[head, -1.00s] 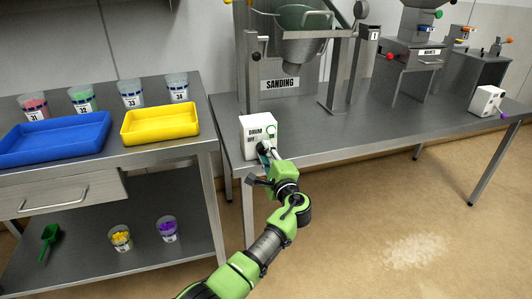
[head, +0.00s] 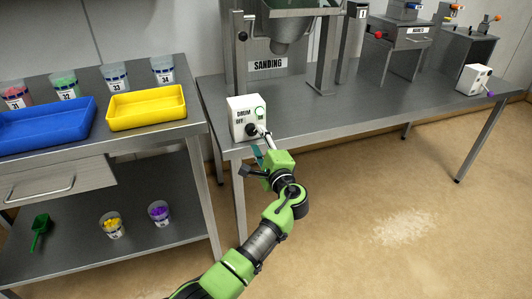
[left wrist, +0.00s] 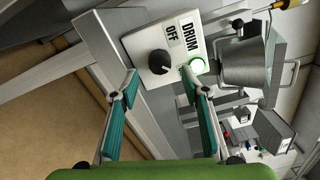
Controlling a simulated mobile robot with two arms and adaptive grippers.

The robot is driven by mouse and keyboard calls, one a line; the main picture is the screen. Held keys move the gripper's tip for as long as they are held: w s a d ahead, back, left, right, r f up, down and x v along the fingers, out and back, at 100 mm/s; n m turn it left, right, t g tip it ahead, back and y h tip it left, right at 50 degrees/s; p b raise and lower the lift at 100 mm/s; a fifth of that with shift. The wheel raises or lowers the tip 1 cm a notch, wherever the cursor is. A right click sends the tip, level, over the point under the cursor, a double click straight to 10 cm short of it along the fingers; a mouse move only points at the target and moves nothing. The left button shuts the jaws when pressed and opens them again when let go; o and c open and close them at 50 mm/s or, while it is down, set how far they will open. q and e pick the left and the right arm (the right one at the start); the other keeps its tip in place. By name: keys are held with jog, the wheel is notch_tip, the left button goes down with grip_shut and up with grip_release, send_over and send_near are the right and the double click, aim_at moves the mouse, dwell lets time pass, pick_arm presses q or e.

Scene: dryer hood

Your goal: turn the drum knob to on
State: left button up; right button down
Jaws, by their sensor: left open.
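The white drum box (head: 247,112) stands at the left front corner of the long steel table. It is labelled DRUM and OFF. My left gripper (head: 262,152) is just in front of the box. In the left wrist view its teal fingers (left wrist: 160,87) are spread apart with nothing between them, and the knob lies beyond the tips. My right gripper is in neither view.
A sanding hopper (head: 285,28) stands behind the box on the steel table (head: 330,115). A second white box (head: 474,79) sits at the table's right. A left bench holds a blue tray (head: 45,125) and a yellow tray (head: 146,107).

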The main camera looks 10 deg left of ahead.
pick_arm(q)
jog(key=v, duration=0.8)
